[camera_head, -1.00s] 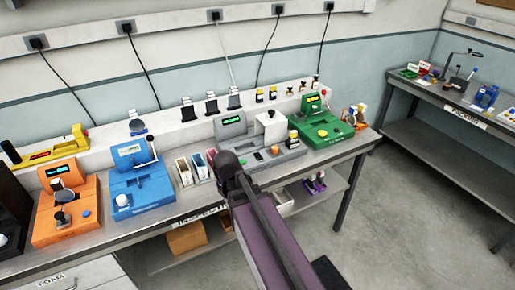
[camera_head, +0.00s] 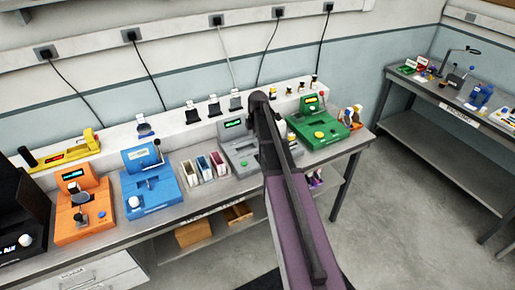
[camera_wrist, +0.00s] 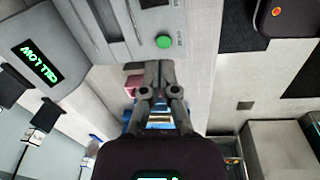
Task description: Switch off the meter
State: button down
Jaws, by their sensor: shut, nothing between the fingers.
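A grey meter-like unit (camera_head: 238,150) stands on the bench, with a lit green display (camera_head: 234,123) on its raised back panel. My arm covers its right part in the head view. My arm hides the gripper in the head view.
A blue unit (camera_head: 150,185) and an orange unit (camera_head: 80,215) stand to the left, a green unit (camera_head: 320,132) to the right. Small open bins (camera_head: 203,165) sit between blue and grey. Dark stands (camera_head: 214,107) line the shelf behind.

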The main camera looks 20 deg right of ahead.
aim_at(257, 156)
jog(key=shift+w+d+r+n+p, duration=0.15)
jog(key=shift+w+d+r+n, duration=0.2)
jog(key=shift+d, duration=0.25)
jog(key=shift+w+d+r+n+p, duration=0.15)
jog(key=shift+w+d+r+n, duration=0.1)
jog(key=shift+w+d+n, duration=0.25)
jog(key=shift+d+f, duration=0.1)
jog(key=shift+f, duration=0.1)
jog(key=f+b, duration=0.4)
jog(key=w+f+b, duration=0.1)
jog(key=f+b, duration=0.8)
jog(key=b, duration=0.1)
jog(key=shift+w+f, duration=0.2)
jog(key=shift+w, duration=0.1)
dwell(0.3)
